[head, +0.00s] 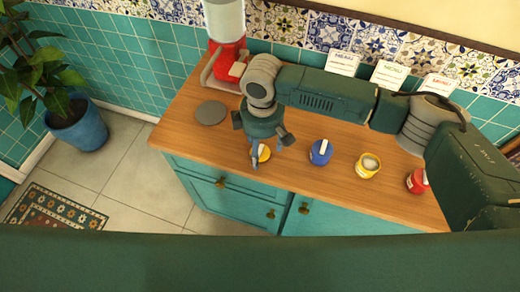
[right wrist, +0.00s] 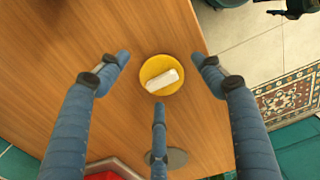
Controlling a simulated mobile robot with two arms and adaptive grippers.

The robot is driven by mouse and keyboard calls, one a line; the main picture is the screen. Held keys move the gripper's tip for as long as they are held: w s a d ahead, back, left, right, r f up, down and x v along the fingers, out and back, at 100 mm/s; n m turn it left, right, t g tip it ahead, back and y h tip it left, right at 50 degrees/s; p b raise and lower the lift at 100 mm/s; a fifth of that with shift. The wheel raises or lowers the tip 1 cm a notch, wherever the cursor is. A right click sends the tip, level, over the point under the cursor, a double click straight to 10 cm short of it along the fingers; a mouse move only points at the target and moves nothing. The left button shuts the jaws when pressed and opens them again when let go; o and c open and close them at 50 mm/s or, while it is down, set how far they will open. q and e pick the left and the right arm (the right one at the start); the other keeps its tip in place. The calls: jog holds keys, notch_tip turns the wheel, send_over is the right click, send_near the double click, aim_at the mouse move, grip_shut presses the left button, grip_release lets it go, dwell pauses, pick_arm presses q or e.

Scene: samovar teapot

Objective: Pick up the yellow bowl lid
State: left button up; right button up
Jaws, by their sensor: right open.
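The yellow bowl lid (head: 264,153) is a round yellow disc with a white bar handle and lies on the wooden counter. In the right wrist view the lid (right wrist: 162,75) lies flat between my spread fingers, its handle slightly tilted. My right gripper (head: 267,156) is over the lid, pointing down, with its three fingers open; in the right wrist view the gripper (right wrist: 161,78) shows clear gaps between fingers and lid. It holds nothing. The yellow bowl (head: 368,165) stands uncovered to the right. My left gripper is not in view.
A blue lidded bowl (head: 321,152) stands right of my gripper, and a red bowl (head: 417,181) is farther right. A grey disc (head: 211,112) lies left. A red dispenser (head: 228,62) and menu cards (head: 389,74) stand along the tiled wall. The counter's front edge is close to the lid.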

jog(key=shift+f, duration=0.35)
jog(key=c, duration=1.1)
jog(key=shift+r, duration=0.15)
